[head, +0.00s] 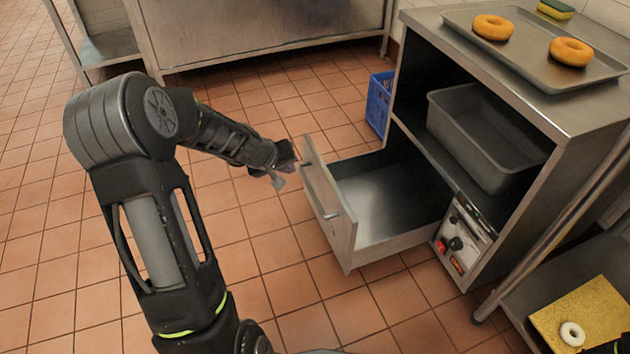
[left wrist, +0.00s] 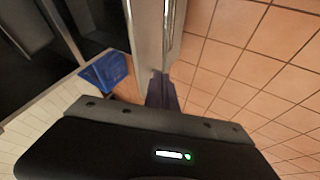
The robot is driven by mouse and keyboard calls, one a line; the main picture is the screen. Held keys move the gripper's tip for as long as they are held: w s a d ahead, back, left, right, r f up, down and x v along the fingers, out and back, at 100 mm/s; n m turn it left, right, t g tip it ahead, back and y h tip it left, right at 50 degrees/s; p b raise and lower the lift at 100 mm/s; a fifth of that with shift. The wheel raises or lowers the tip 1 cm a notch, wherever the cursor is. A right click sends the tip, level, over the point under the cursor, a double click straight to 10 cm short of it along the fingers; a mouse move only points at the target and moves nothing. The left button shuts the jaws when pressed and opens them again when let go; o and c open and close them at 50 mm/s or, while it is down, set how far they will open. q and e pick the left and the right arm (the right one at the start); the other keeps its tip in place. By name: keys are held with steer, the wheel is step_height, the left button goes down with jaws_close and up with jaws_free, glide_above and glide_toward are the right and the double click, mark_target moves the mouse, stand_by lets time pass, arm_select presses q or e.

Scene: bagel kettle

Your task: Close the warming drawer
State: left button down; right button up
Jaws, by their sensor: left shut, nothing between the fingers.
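The warming drawer (head: 345,242) is pulled out at the bottom of the steel cabinet (head: 585,105), and its inside looks empty. Its front panel with a bar handle (head: 331,215) faces left in the head view. My left gripper (head: 283,178) is shut and empty, just left of the far upper corner of the drawer front. In the left wrist view the shut fingers (left wrist: 162,92) are by the edge of the drawer front (left wrist: 148,35); I cannot tell whether they touch it.
A deep grey pan (head: 485,140) sits on the shelf above the drawer. A tray (head: 480,25) with two bagels is on top. A blue crate (head: 378,103) stands behind the cabinet. A yellow board (head: 600,310) with a white ring lies at lower right. The tiled floor left of the drawer is clear.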

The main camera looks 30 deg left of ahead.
arm_select(q)
steer(key=shift+f, duration=0.2)
arm_select(e)
steer(key=shift+w+f, duration=0.1)
steer(key=shift+f, duration=0.1)
arm_select(q)
steer(key=b, duration=0.2)
glide_toward(320, 174)
steer(key=f, duration=0.1)
steer(key=w+a+f, duration=0.1)
steer(key=f, duration=0.2)
steer(key=shift+w+a+f, duration=0.1)
steer(key=shift+w+a, duration=0.1)
steer(key=shift+w, duration=0.05)
steer(key=shift+w+d, duration=0.4)
steer(key=shift+w, duration=0.3)
arm_select(e)
steer(key=shift+w+f, duration=0.15)
steer(key=shift+f, duration=0.9)
